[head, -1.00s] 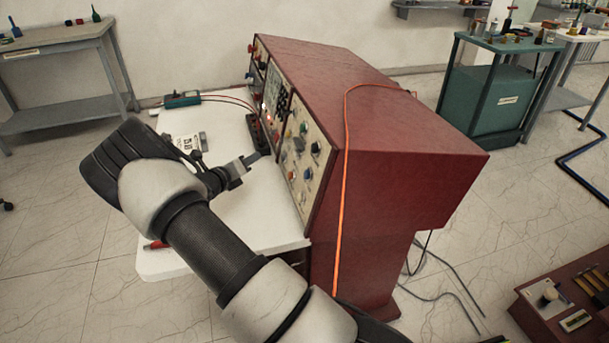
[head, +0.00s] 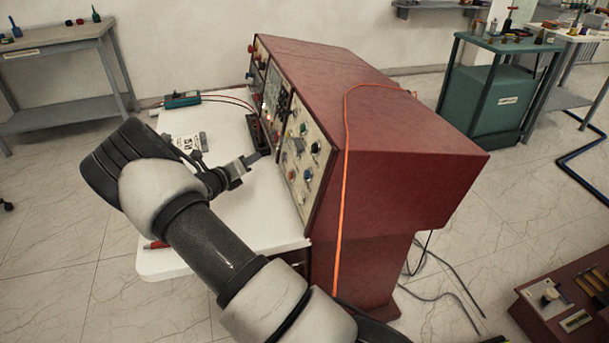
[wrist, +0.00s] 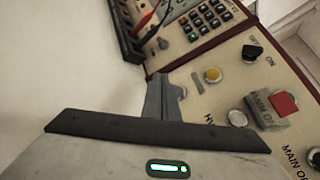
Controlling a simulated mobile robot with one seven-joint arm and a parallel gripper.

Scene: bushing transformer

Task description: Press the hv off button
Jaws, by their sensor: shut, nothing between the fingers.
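The red control cabinet (head: 400,120) has a cream panel (head: 322,178) on its left face, with several buttons and knobs. In the wrist view a yellow round button (wrist: 212,75) and a pale round button (wrist: 237,118) are nearest my gripper. A partly hidden "HV" label sits by the pale one; I cannot read which button is HV off. My gripper (wrist: 178,88) is shut and empty, its tip left of the yellow button. In the head view my gripper (head: 262,155) points at the panel's left edge; contact cannot be told.
A red square button (wrist: 285,103) marked "MAIN ON" and a black knob (wrist: 250,53) are farther right. A keypad (wrist: 205,25) and red and black leads lie above. An orange cable (head: 345,170) hangs over the cabinet. The white tabletop (head: 235,215) lies below my arm.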

